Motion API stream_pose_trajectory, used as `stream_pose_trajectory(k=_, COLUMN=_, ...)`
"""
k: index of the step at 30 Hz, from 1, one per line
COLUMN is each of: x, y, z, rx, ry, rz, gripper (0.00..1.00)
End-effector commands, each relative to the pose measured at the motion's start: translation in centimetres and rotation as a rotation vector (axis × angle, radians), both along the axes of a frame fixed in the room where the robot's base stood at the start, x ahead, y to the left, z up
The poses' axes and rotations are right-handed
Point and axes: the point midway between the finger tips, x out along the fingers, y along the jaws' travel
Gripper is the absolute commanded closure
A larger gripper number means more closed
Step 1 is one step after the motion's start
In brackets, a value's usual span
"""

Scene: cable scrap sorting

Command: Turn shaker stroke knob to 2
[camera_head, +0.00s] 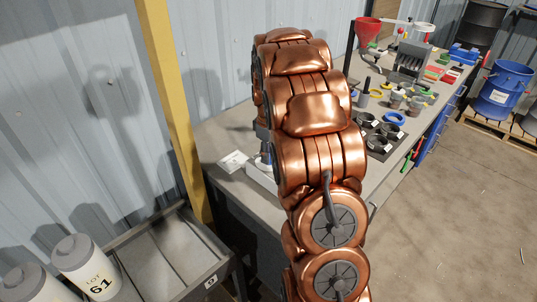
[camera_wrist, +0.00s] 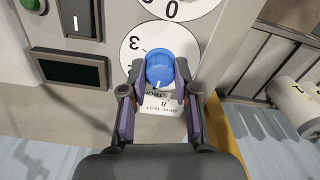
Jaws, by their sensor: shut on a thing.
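In the wrist view, a blue round knob (camera_wrist: 159,68) sits on a white dial plate (camera_wrist: 133,50) on a grey panel (camera_wrist: 115,20). A "3" shows on the dial at upper left of the knob; its other numbers are hidden or unreadable. A white mark on the knob points toward the picture's bottom. A white label (camera_wrist: 163,105) below shows partly hidden text, with "STRO" legible. My gripper (camera_wrist: 158,80) is shut on the knob, one finger on each side. In the head view my copper-coloured arm hides the gripper and the knob.
In the wrist view, another white dial (camera_wrist: 182,8) with a "0", a black switch (camera_wrist: 77,18), a green button (camera_wrist: 33,4) and a dark display (camera_wrist: 68,68) are close by. In the head view, a long workbench (camera_head: 233,128) holds several small items. Open floor lies to the right.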

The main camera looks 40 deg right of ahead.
Motion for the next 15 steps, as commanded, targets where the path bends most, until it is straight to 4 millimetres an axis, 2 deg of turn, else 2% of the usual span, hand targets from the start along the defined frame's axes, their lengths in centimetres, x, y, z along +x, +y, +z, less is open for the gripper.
stream_pose_trajectory(k=8, x=0.07, y=-0.07, z=-0.35, rx=-0.003, ry=-0.003, rz=-0.153, gripper=1.0)
stream_pose_trajectory(k=15, x=0.07, y=-0.06, z=-0.38, rx=-0.001, ry=-0.002, rz=-0.372, gripper=1.0)
